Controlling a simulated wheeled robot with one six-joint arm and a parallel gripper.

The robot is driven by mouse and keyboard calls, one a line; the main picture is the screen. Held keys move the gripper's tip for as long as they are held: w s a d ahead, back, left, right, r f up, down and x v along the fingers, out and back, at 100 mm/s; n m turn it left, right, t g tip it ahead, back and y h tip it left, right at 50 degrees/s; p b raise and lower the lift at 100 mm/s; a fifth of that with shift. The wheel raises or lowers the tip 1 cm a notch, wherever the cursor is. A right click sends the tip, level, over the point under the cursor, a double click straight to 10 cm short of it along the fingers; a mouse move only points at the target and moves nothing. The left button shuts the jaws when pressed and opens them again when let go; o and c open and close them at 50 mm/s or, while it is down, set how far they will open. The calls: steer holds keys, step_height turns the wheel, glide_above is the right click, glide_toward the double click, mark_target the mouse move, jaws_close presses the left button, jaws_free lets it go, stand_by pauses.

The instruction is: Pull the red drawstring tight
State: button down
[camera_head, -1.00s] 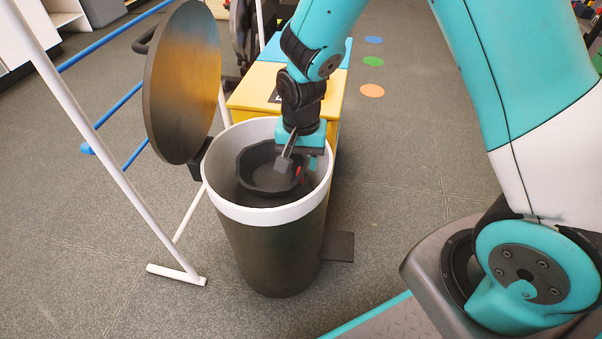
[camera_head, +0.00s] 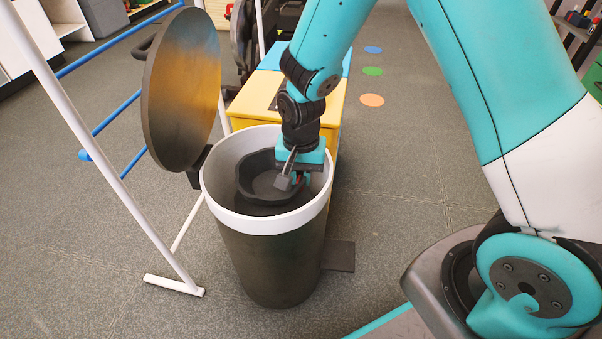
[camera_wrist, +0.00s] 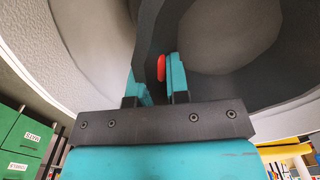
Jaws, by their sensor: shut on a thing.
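The red drawstring (camera_wrist: 161,68) shows as a small red piece against a teal finger in the wrist view. In the head view only a trace of red shows by the fingers. My gripper (camera_head: 300,181) reaches down inside the bin's rim at its right side and is shut on the drawstring. It also shows in the wrist view (camera_wrist: 160,78). The black bag (camera_head: 254,178), with an open, gathered mouth, sits inside the tall dark bin (camera_head: 265,226) with a white rim. The fingers partly hide the bag's right edge.
The bin's round lid (camera_head: 182,85) stands open at the left, beside a white frame (camera_head: 105,155) with blue bars. A yellow box (camera_head: 255,105) stands right behind the bin. A dark pedal (camera_head: 339,255) juts out at the bin's lower right.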

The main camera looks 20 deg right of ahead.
mark_target(301, 174)
step_height(301, 174, up, 7)
steer(key=p, duration=0.7)
steer(key=shift+f, duration=0.2)
steer(key=c, duration=1.1)
jaws_free()
step_height(301, 174, up, 17)
steer(key=p, duration=0.6)
